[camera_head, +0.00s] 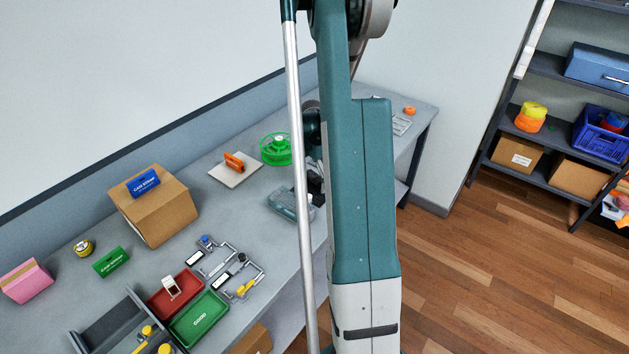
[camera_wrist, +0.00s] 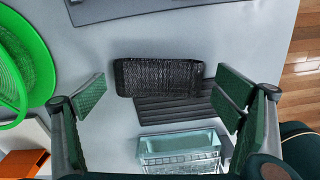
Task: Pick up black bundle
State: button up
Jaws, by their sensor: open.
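The black bundle (camera_wrist: 158,76) is a dark, woven-looking roll that lies lengthwise across the middle of the wrist view. Its right part lies at a ribbed dark mat (camera_wrist: 180,108). My gripper (camera_wrist: 160,95) is open, with one green-padded finger to the left of the bundle and the other to its right. The bundle is between the fingers in the picture, and no clear contact shows. The gap in height cannot be told. In the head view my arm hides most of this part of the table, and I cannot make out the bundle clearly there.
A pale teal glass-like tray (camera_wrist: 182,144) lies close below the bundle in the wrist view. A cardboard box (camera_head: 165,210) and red and green trays stand further left.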

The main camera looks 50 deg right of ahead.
aim_at(313, 177)
jog(key=shift+c, duration=0.6)
jog(key=c, duration=0.9)
jog(key=shift+o, duration=0.2)
jog(key=shift+r, duration=0.1)
jog(key=shift+r+p, duration=0.35)
jog(key=shift+r, duration=4.6)
